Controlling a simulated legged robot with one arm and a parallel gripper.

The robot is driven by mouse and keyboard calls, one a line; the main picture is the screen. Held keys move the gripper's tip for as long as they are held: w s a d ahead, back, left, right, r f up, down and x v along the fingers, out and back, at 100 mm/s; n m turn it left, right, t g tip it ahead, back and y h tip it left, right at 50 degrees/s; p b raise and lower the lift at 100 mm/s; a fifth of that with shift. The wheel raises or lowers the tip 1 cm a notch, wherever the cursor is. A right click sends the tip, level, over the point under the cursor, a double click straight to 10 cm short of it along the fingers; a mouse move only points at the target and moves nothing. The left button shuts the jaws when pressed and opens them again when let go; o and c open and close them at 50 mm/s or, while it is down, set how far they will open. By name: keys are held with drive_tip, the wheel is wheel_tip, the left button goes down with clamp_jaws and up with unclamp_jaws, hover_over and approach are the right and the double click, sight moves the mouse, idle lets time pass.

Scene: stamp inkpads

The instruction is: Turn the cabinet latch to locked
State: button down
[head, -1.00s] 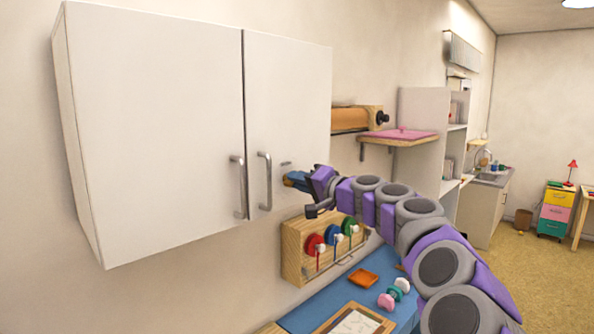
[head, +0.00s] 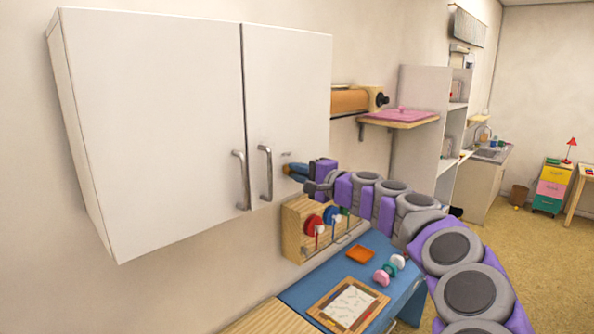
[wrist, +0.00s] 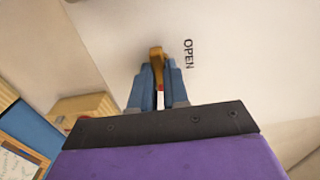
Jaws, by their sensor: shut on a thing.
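A white wall cabinet (head: 160,120) with two doors hangs at the left in the head view. Both doors are shut, with a metal handle on each. The latch (wrist: 156,54) shows in the wrist view as a small brass lever on the white door (wrist: 230,50), beside the printed word OPEN. My gripper (wrist: 160,88) has its blue fingers closed on the lower part of this lever, and its upper end sticks out beyond the fingertips. In the head view my gripper (head: 292,170) is at the right door, right of the handles, and hides most of the latch.
Below the cabinet, a wooden rack (head: 297,228) holds red, blue and green round stamps. A blue table (head: 312,293) carries an orange tray (head: 360,254), a framed board (head: 348,305) and small stamps. A pink-topped shelf (head: 398,117) is mounted to the right.

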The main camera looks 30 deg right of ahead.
drive_tip(key=shift+f, duration=0.15)
drive_tip(key=c, duration=1.6)
unclamp_jaws()
drive_tip(key=o, duration=0.5)
drive_tip(key=shift+d, duration=0.4)
drive_tip(key=b+v, duration=0.1)
drive_tip(key=v, duration=1.6)
drive_tip(key=shift+s+d, duration=0.1)
drive_tip(key=shift+d, duration=0.05)
